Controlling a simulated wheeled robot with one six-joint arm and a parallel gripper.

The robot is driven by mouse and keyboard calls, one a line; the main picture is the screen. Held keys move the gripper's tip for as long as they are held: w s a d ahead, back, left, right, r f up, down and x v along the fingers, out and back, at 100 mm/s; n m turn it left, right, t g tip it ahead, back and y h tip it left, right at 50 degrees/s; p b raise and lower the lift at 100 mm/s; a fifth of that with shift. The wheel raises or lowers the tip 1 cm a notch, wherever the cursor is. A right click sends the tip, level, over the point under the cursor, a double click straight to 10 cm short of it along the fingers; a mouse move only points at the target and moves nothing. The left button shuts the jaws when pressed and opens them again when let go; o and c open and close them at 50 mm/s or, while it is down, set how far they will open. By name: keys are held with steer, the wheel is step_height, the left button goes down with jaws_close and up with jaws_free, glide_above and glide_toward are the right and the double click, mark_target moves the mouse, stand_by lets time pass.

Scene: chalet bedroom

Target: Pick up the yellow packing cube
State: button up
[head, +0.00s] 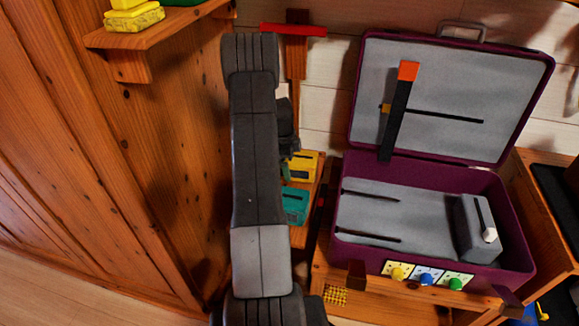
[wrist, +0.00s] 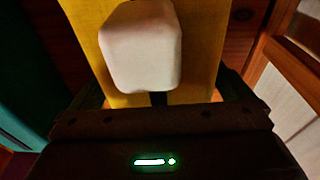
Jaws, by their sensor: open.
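The yellow packing cube (head: 303,167) stands on a low wooden shelf behind my arm in the head view, partly hidden by the arm. In the wrist view the yellow packing cube (wrist: 205,50) fills the upper middle, with a pale white block (wrist: 141,46) on its near face. My gripper (wrist: 162,95) is open, with dark fingers either side of the cube's near end. I cannot tell whether they touch it. In the head view my gripper (head: 287,142) is mostly hidden behind my arm, close to the cube.
A teal packing cube (head: 294,205) sits just in front of the yellow one. An open purple suitcase (head: 440,175) with a grey block (head: 475,230) inside stands to the right. Another yellow item (head: 134,20) lies on the upper-left shelf (head: 165,30). A wooden wall closes the left.

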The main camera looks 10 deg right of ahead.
steer(key=shift+c, duration=0.4)
steer(key=shift+r, duration=0.1)
steer(key=c, duration=1)
